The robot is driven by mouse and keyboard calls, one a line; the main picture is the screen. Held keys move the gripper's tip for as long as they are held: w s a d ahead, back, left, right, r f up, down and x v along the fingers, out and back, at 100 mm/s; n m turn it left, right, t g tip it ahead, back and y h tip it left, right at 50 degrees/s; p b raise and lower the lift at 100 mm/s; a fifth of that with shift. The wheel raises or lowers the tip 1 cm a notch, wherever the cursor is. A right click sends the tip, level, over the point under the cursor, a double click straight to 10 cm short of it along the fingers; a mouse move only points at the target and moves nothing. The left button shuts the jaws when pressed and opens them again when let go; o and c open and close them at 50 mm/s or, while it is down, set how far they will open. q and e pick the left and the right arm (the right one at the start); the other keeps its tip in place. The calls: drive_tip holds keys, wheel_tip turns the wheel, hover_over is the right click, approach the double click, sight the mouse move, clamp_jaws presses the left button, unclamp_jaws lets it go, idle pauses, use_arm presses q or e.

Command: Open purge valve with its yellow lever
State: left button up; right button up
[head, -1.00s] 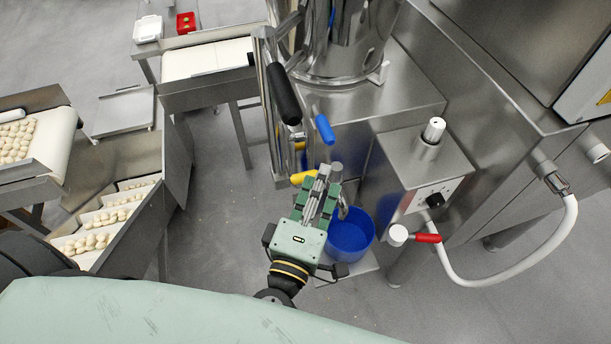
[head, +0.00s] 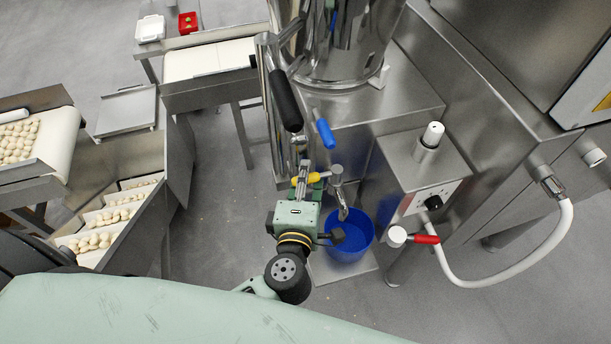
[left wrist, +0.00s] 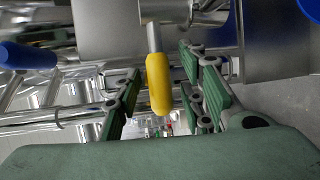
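The yellow lever (head: 314,178) of the purge valve (head: 336,175) sticks out to the left of the steel valve body, above a blue bucket (head: 346,242). My left gripper (head: 305,176) is at the lever and hides part of it in the head view. In the left wrist view the yellow lever (left wrist: 158,84) lies between the green finger pads of the left gripper (left wrist: 160,95). The fingers are apart, with a gap showing on both sides of the lever. The valve's spout (head: 343,212) points down at the bucket. My right gripper is not in view.
A blue-handled lever (head: 325,133) and a black handle (head: 285,98) stand just above the gripper. A control box (head: 424,168), a red-handled valve (head: 426,239) and a white hose (head: 500,282) are to the right.

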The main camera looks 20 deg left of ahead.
use_arm(q)
drive_tip(key=shift+c, duration=0.5)
clamp_jaws()
